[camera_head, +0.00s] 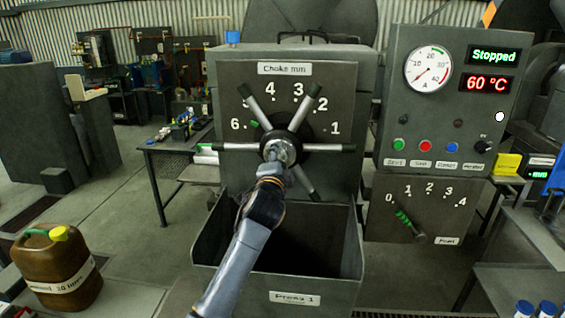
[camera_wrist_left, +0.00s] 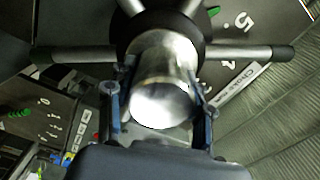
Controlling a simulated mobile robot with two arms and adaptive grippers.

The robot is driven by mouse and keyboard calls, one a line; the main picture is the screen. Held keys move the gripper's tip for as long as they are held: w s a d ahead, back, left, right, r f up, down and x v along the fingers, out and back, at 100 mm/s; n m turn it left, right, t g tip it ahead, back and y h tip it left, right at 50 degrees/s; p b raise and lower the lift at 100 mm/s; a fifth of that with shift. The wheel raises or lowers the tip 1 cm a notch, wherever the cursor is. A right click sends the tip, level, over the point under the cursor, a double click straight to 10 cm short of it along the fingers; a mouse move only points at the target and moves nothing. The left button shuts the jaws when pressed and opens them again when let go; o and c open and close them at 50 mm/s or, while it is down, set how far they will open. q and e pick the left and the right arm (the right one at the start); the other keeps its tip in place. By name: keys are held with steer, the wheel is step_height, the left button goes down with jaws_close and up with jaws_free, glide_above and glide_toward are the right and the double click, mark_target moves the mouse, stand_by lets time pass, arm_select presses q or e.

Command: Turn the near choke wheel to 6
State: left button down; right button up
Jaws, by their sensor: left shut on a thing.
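The choke wheel (camera_head: 315,147) is on the front of Press 1, with metal spokes and black grips around a black hub. Its dial plate (camera_head: 345,95) carries numbers from 1 at right to 6 at left; a grip covers where 5 sits. A green pointer mark (camera_head: 254,124) shows just right of the 6. My left gripper (camera_head: 278,154) is at the wheel's centre. In the left wrist view its fingers (camera_wrist_left: 163,108) are on both sides of the shiny metal hub knob (camera_wrist_left: 165,75), shut on it. My left forearm hides the lower left spoke. My right gripper is not in view.
A control panel (camera_head: 440,120) at right reads "Stopped" and 60 °C. Below it is a feed lever (camera_head: 410,224) with a green grip. An open bin (camera_head: 225,232) juts out under the wheel. A brown canister (camera_head: 62,275) stands on the floor at left.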

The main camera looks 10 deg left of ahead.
arm_select(q)
steer(key=shift+n, duration=1)
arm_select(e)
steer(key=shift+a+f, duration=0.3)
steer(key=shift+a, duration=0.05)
arm_select(q)
steer(key=shift+n, duration=0.3)
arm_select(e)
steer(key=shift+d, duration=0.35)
arm_select(q)
steer(key=c, duration=0.5)
jaws_free()
steer(key=s, duration=1.2)
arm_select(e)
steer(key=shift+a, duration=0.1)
